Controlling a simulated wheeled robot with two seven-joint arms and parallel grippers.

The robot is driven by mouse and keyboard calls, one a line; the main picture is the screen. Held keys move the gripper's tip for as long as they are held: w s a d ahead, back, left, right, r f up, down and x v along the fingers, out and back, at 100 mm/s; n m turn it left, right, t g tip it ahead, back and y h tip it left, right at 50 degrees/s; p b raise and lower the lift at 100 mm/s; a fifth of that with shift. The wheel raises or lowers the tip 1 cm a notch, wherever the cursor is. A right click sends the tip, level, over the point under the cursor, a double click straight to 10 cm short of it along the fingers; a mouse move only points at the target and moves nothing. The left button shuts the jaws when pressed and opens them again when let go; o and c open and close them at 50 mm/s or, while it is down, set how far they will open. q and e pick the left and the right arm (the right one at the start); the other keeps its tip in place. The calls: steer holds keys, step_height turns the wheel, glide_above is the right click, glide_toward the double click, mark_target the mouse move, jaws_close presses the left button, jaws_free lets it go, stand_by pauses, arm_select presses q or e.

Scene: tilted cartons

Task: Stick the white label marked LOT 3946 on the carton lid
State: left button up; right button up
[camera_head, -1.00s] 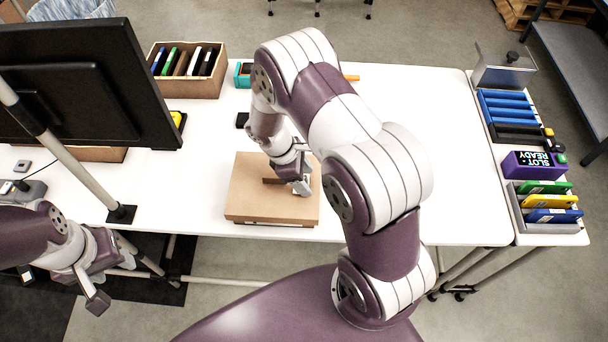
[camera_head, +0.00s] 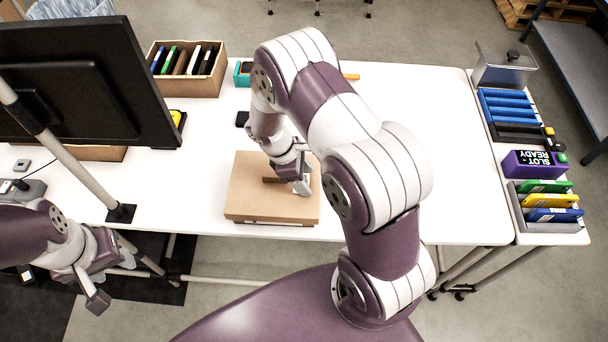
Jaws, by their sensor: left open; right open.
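The closed brown carton (camera_head: 248,200) lies on the white table near its front edge, with its lid facing up. My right gripper (camera_head: 302,186) is open at the right part of the lid, with its fingers low over it; I cannot tell whether they touch it. A dark strip or slot shows on the lid just left of the fingers. I cannot make out the white label marked LOT 3946; the arm and gripper hide part of the lid. My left gripper (camera_head: 92,287) is open and empty, off the table's front edge at the lower left.
A monitor (camera_head: 85,85) on a pole stands at the left. A cardboard box (camera_head: 188,70) with several upright items sits at the back. At the right are blue rolls (camera_head: 507,105), a purple SLOT READY device (camera_head: 533,163) and a coloured rack (camera_head: 548,202). The table (camera_head: 460,150) right of my arm is clear.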

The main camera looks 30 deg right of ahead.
steer(key=o, duration=1)
steer(key=p+v, duration=0.2)
steer(key=v, duration=0.4)
steer(key=d+p+v, duration=0.1)
steer(key=p+v, duration=0.1)
steer(key=v, duration=0.4)
steer(key=s+d+r+p+v, duration=0.1)
steer(key=p+v, duration=0.1)
steer(key=v, duration=0.4)
steer(key=shift+s+r+p, duration=0.1)
steer(key=shift+p, duration=0.3)
